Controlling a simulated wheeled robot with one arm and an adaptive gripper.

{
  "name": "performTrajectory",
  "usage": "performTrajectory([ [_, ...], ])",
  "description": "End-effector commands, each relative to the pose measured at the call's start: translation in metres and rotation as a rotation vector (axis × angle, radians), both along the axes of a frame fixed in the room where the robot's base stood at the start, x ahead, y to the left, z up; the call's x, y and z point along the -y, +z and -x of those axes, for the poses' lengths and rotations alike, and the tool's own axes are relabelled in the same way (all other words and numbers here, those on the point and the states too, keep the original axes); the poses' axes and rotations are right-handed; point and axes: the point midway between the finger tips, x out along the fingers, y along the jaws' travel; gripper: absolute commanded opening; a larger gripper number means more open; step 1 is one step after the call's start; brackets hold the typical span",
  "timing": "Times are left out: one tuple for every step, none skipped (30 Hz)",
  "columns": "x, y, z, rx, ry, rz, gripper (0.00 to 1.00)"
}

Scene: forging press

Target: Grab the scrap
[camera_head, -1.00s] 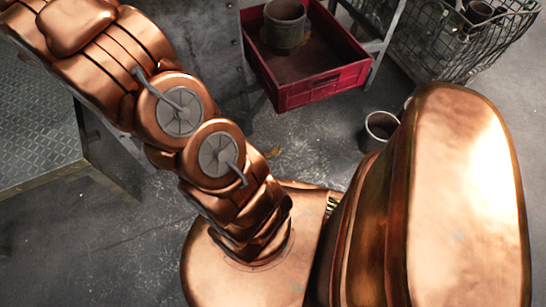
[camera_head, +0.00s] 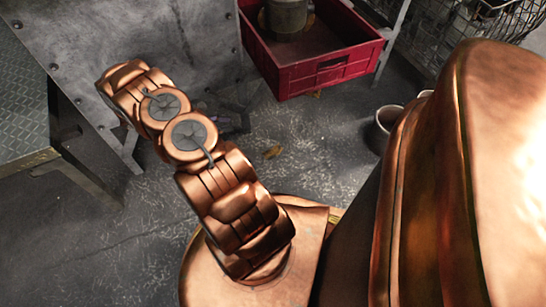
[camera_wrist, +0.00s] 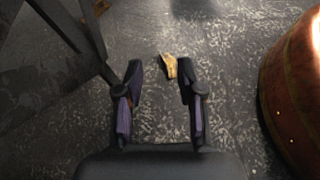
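A small yellow-brown scrap (camera_head: 272,152) lies on the grey floor, between my arm and the red crate. In the wrist view the scrap (camera_wrist: 169,66) shows close to the right fingertip of my gripper, toward the space between the fingers. My gripper (camera_wrist: 160,76) is open with two dark fingers spread apart, and nothing is held between them. I cannot tell from these views how high the fingertips are above the scrap. In the head view the gripper is mostly hidden behind my copper arm.
A red crate (camera_head: 335,73) holding a metal cylinder (camera_head: 287,15) stands on a rack beyond the scrap. Cylindrical pots (camera_head: 387,122) stand on the floor at right. A wire basket (camera_head: 455,35) is at upper right. A metal platform (camera_head: 25,110) is at left. The floor around the scrap looks clear.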

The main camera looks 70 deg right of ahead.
Motion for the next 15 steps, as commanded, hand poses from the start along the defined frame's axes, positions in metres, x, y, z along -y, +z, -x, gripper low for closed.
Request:
performTrajectory([
  [0.003, -0.035, 0.007, -0.023, 0.008, -0.015, 0.38],
  [0.006, -0.048, 0.009, -0.034, 0.018, -0.02, 0.38],
  [0.009, -0.066, 0.013, -0.047, 0.027, -0.029, 0.38],
  [0.011, -0.08, 0.016, -0.058, 0.035, -0.036, 0.38],
  [0.012, -0.094, 0.019, -0.069, 0.043, -0.045, 0.38],
  [0.014, -0.111, 0.023, -0.082, 0.053, -0.053, 0.38],
  [0.015, -0.123, 0.026, -0.093, 0.06, -0.061, 0.38],
  [0.015, -0.135, 0.03, -0.103, 0.066, -0.069, 0.38],
  [0.016, -0.15, 0.034, -0.114, 0.077, -0.077, 0.38],
  [0.017, -0.16, 0.036, -0.12, 0.083, -0.083, 0.38],
  [0.018, -0.169, 0.038, -0.126, 0.088, -0.088, 0.38],
  [0.018, -0.181, 0.041, -0.134, 0.096, -0.096, 0.38],
  [0.018, -0.188, 0.043, -0.14, 0.1, -0.1, 0.38],
  [0.018, -0.194, 0.045, -0.144, 0.103, -0.105, 0.38],
  [0.018, -0.201, 0.047, -0.149, 0.108, -0.109, 0.38],
])
